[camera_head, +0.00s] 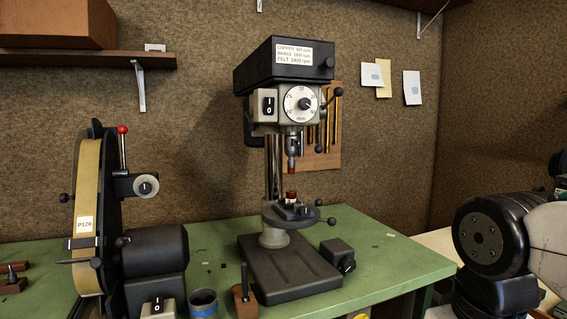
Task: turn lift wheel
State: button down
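A drill press (284,62) stands on the green bench, with a black head, a white numbered dial (300,104) and black ball-ended handles beside it. Below the chuck (292,163), a dark round part (275,222) sits around the column, with a small knob (332,221) sticking out at its right. This may be the lift wheel, but I cannot tell for certain. My arm shows at the right edge, apart from the press. My gripper is not in view.
A belt sander (95,210) with a red-tipped lever stands at the left. A small cup (204,303), a wooden block with an upright rod (244,295) and a dark box (337,254) sit near the press. The green bench (392,262) is mostly clear right of the press.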

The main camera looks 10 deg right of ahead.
aim_at(348, 265)
jog(key=u, duration=0.65)
jog(key=i, duration=1.3)
jog(key=z, duration=0.75)
